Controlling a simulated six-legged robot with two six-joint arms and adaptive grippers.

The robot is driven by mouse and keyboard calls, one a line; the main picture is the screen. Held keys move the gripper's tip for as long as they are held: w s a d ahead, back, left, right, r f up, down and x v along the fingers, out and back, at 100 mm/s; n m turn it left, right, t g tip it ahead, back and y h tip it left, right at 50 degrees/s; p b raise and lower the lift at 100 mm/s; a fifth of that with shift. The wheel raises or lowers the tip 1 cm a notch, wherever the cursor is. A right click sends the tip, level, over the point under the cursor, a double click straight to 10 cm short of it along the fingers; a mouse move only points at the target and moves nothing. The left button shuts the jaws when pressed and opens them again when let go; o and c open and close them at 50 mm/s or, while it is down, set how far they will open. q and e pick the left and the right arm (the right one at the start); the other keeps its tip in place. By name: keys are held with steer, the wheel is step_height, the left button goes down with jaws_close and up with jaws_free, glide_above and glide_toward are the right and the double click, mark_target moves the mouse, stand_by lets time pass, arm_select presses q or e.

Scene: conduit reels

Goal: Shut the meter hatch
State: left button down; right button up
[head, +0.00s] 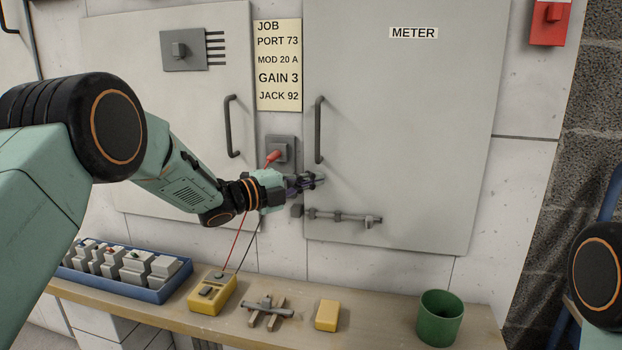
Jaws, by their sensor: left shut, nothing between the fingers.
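The meter hatch (420,130) is a large grey door labelled METER at the right of the wall. It lies flat or nearly flat to the wall; I cannot tell whether a small gap is left. Its dark upright handle (319,130) is near its left edge. A bolt bar (345,217) runs across its lower left part. My left gripper (316,181) is shut and empty, in front of the hatch's left edge, below the handle and above the bolt. I cannot tell whether it touches the door. My right gripper is out of view.
A second grey door (190,130) is at left, with a job card (279,65) between the doors. A red probe (272,158) with wires hangs above a yellow meter (212,292). The shelf (385,328) also holds a blue tray (150,292), yellow block (327,315) and green cup (440,318).

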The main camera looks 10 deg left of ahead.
arm_select(q)
steer(key=shift+w+a+r, duration=0.15)
steer(key=shift+a+r, duration=0.05)
steer(key=shift+r, duration=0.2)
steer(key=s+a+p, duration=0.2)
steer(key=s+a, duration=0.1)
steer(key=s, duration=0.4)
steer(key=shift+f, duration=0.45)
steer(key=shift+a, duration=0.1)
